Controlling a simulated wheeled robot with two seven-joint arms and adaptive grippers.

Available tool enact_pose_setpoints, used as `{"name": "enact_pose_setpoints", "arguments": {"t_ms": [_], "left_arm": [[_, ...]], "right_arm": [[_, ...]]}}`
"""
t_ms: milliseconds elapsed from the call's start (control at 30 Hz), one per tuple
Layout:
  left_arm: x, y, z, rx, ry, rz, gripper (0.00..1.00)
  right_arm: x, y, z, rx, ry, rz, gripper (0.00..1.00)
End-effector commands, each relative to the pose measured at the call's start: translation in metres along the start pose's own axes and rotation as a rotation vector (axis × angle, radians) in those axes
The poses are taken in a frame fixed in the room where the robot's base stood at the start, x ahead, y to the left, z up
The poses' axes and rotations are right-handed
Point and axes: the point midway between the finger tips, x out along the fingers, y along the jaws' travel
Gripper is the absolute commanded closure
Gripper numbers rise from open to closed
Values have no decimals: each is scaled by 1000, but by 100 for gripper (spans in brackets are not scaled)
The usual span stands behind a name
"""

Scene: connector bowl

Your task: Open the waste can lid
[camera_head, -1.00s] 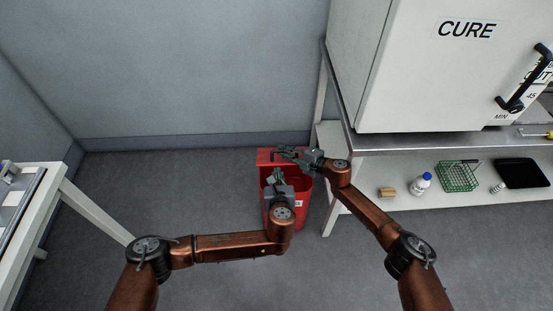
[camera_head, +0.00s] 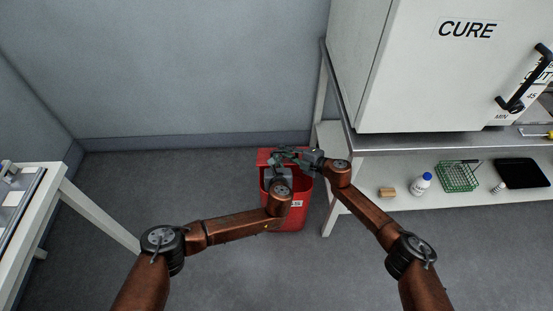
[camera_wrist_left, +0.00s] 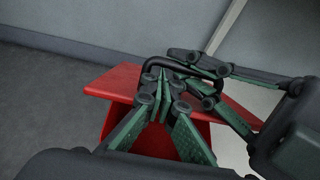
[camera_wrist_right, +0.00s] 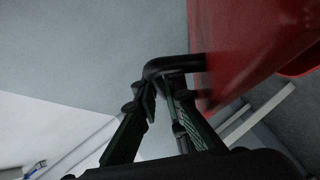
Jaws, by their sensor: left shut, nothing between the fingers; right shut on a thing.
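The red waste can (camera_head: 290,222) stands on the floor, partly hidden behind my left arm. Its red lid (camera_head: 263,156) shows at the can's far side and looks tipped up; the left wrist view shows the lid's edge (camera_wrist_left: 118,82) above the can body. The lid has a black bar handle (camera_wrist_right: 183,63). My right gripper (camera_wrist_right: 158,88) is shut on this handle. My left gripper (camera_wrist_left: 163,75) is shut and empty, with its fingertips close to the handle and the right gripper's fingers; I cannot tell whether they touch.
A white shelf unit (camera_head: 450,197) stands close to the can's right, with a bottle (camera_head: 420,184) and green basket (camera_head: 458,176) on it. A white cabinet marked CURE (camera_head: 400,70) is above. The wall is behind; floor at left is clear.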

Motion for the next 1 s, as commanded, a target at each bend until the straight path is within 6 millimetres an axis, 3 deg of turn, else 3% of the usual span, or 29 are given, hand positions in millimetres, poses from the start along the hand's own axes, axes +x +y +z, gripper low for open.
{"name": "enact_pose_setpoints", "arguments": {"t_ms": [600,633,800,900,1000], "left_arm": [[4,0,15,1,-1,0,100],[4,0,15,0,-1,0,100],[4,0,15,0,-1,1,100],[4,0,15,0,-1,1,100],[5,0,15,0,-1,1,100]], "right_arm": [[-1,-1,1,0,-2,0,100],[-1,-1,1,0,-2,-1,91],[-1,-1,0,0,-2,0,79],[0,-1,0,0,-1,-1,73],[0,-2,0,0,-1,-2,73]]}}
